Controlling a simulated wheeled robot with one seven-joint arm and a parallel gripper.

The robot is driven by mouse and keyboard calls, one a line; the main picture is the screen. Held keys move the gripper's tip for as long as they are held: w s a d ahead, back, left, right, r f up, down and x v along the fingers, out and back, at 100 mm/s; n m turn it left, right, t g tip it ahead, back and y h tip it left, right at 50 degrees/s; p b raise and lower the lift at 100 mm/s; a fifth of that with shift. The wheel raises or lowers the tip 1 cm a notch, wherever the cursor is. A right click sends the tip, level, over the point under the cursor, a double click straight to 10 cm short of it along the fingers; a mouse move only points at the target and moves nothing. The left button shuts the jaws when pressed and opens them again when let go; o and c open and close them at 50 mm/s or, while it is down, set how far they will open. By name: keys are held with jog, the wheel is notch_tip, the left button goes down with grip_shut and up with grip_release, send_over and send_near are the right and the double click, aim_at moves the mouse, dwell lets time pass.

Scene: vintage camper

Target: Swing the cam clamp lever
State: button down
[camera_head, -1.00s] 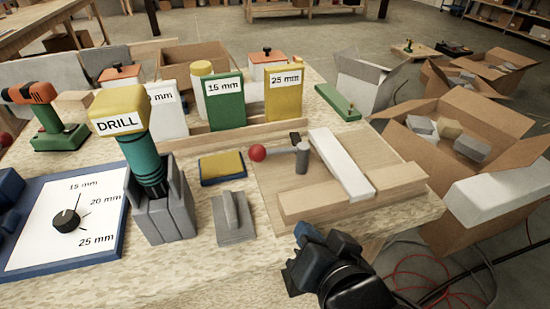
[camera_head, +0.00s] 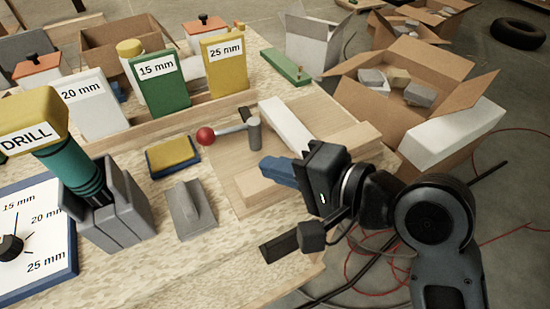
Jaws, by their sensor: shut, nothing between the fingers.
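The cam clamp lever is a grey rod (camera_head: 230,130) with a red ball knob (camera_head: 205,136) at its left end. Its right end meets an upright grey post (camera_head: 254,133) on the wooden fixture board (camera_head: 228,180). The lever points left, with the knob over the board's left edge. My gripper (camera_head: 268,167) reaches in from the right above the front of the board. Its blue fingers are shut and empty, pointing left. They are in front of and right of the lever, apart from it. The gripper hides part of the board and its wooden strips.
A white bar (camera_head: 286,124) lies on the board right of the post. A yellow-topped pad (camera_head: 173,155) and a grey handled block (camera_head: 190,208) lie left of the board. The drill holder (camera_head: 108,205) stands further left. Upright size panels (camera_head: 160,83) stand behind.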

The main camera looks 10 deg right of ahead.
jog(key=x, duration=0.7)
jog(key=shift+w+a+r+p, duration=0.25)
jog(key=shift+w+a+p, duration=0.25)
jog(key=shift+w+a, duration=0.85)
jog(key=shift+w, duration=0.25)
jog(key=shift+w+a, duration=0.1)
